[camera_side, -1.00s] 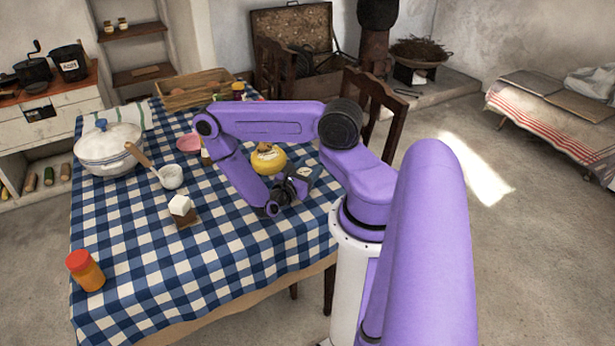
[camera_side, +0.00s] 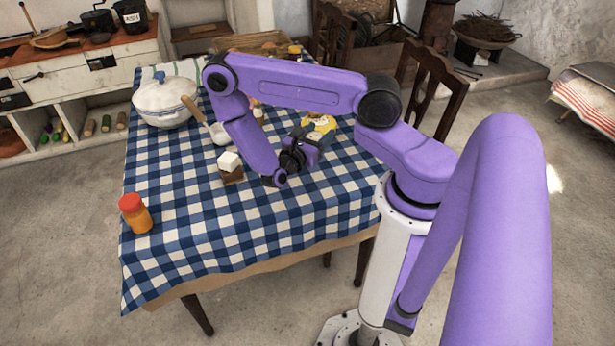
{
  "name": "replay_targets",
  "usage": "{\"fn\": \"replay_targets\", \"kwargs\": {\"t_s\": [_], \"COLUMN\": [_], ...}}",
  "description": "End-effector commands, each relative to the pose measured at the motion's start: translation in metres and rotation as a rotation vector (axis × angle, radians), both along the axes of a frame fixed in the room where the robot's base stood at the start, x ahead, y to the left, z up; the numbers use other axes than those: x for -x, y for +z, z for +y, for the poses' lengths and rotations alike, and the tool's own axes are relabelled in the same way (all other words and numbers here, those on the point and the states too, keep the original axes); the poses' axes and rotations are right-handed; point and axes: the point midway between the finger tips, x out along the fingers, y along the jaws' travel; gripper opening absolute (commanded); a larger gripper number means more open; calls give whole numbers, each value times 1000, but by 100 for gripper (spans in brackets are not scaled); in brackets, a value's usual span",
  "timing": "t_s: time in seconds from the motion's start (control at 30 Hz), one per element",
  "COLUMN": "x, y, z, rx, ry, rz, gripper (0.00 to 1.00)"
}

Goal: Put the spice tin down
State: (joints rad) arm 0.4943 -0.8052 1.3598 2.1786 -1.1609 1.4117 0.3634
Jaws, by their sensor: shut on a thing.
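My gripper (camera_side: 308,147) is low over the right part of the checked tablecloth (camera_side: 190,205), next to a yellow round thing (camera_side: 322,124), perhaps a cheese. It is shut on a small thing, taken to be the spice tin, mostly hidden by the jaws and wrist. Its shape and label cannot be made out. I cannot tell whether it touches the cloth.
A white block on a brown base (camera_side: 230,166) stands left of my gripper. An orange jar with a red lid (camera_side: 136,214) is near the left edge. A white lidded pot (camera_side: 163,102) and ladle (camera_side: 219,133) are behind. The front cloth is clear.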

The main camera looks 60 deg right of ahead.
Motion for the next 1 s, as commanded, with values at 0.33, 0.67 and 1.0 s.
{"fn": "replay_targets", "kwargs": {"t_s": [0.33, 0.67, 1.0], "x": [-16, -16, -16], "y": [-23, -53, -84], "z": [31, 30, 30], "rx": [-4, -5, -6], "ry": [40, 40, 40], "rz": [3, 1, 0], "gripper": [23, 23, 23]}}
